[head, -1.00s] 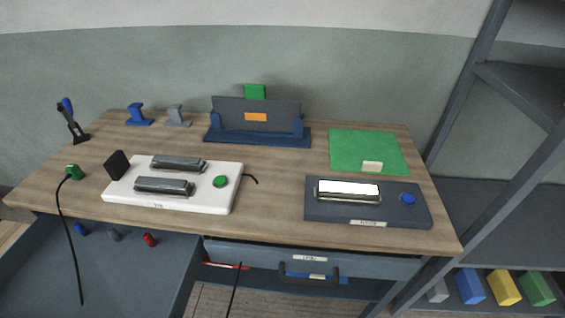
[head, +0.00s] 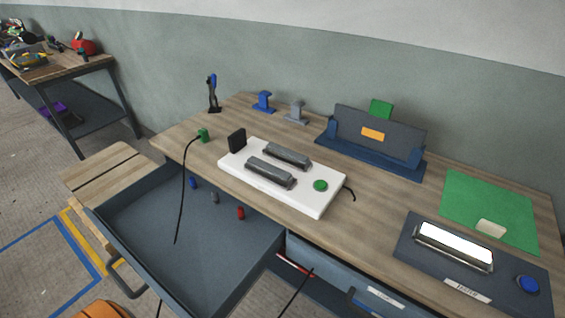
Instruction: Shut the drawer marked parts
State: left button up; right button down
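No label on this drawer's front shows from here. A second drawer (head: 334,264) under the bench, right of the open one, has a pale label (head: 384,298) too small to read and a dark handle, cut off by the bottom edge. Neither of my grippers is in the head view.
The bench top (head: 215,200) carries a white board (head: 270,198) with two grey bars and a green button, a dark panel (head: 440,290) with a blue button, and a green mat (head: 480,205). A wooden stool-like top (head: 105,165) stands close behind the open drawer. Black cables hang down in front.

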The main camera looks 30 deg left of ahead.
aim_at(215, 257)
jog(key=u, duration=0.45)
jog(key=l+u, duration=0.1)
jog(key=u, duration=0.4)
jog(key=k+u, duration=0.1)
jog(key=u, duration=1.3)
jog(key=k+j, duration=0.05)
